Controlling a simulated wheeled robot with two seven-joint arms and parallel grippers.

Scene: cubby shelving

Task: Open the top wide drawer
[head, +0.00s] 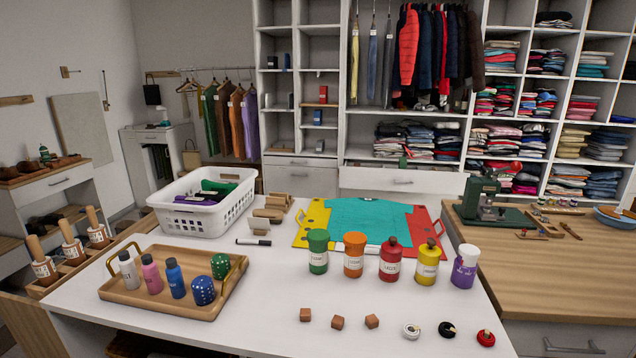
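Neither of my grippers is in view.
A white table (330,290) fills the foreground, holding a white basket (205,215), a wooden tray (150,292), several lidded jars and a folding board (310,225). Narrower drawers (299,172) adjoin left.

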